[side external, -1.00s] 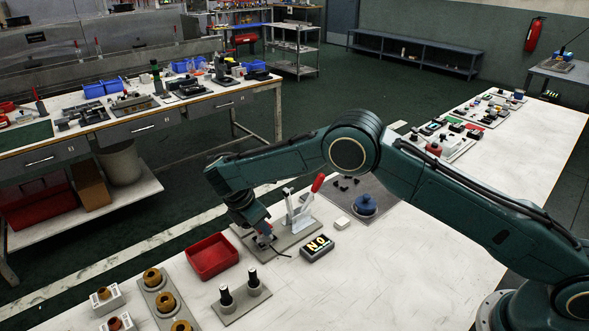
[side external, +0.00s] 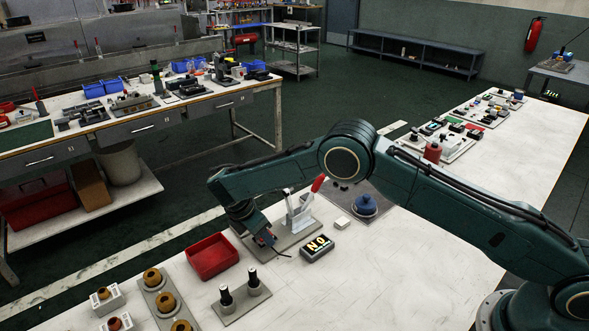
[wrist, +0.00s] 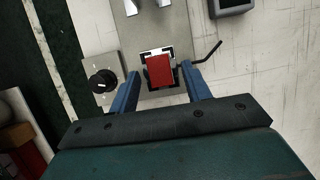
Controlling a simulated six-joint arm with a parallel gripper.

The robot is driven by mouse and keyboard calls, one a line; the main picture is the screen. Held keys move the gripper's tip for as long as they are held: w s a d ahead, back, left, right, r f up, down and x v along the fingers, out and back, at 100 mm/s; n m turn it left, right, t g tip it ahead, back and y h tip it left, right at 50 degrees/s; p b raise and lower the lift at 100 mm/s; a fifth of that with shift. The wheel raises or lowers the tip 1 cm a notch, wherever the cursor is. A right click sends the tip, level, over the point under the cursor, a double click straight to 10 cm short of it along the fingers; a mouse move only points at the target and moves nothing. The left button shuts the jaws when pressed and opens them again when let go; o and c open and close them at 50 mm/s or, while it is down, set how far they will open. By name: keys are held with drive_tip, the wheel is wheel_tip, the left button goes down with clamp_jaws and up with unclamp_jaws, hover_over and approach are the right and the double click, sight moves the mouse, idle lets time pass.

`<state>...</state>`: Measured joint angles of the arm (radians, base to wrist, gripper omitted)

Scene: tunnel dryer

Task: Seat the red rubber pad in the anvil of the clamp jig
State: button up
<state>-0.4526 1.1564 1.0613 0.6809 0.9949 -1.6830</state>
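The red rubber pad (wrist: 160,71) lies at the anvil (wrist: 147,54) of the clamp jig, slightly askew to its black-and-white edges. I cannot tell whether it sits fully down in it. My gripper (wrist: 162,72) is open, with one blue finger on each side of the pad and a visible gap to each. In the side view my gripper (side external: 267,238) is low over the clamp jig's grey plate (side external: 297,236) and hides the pad and anvil. The jig's red-handled clamp (side external: 302,207) stands behind it.
A black knob on a grey block (wrist: 103,82) is close left of the left finger. A bent black rod (wrist: 207,52) is near the right finger. A display reading "NO" (side external: 318,249) and a red tray (side external: 212,256) flank the jig.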

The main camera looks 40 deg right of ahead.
drive_tip(key=shift+r, duration=0.1)
drive_tip(key=v, duration=0.7)
drive_tip(key=shift+r, duration=0.25)
drive_tip(key=shift+a, duration=0.15)
idle(0.5)
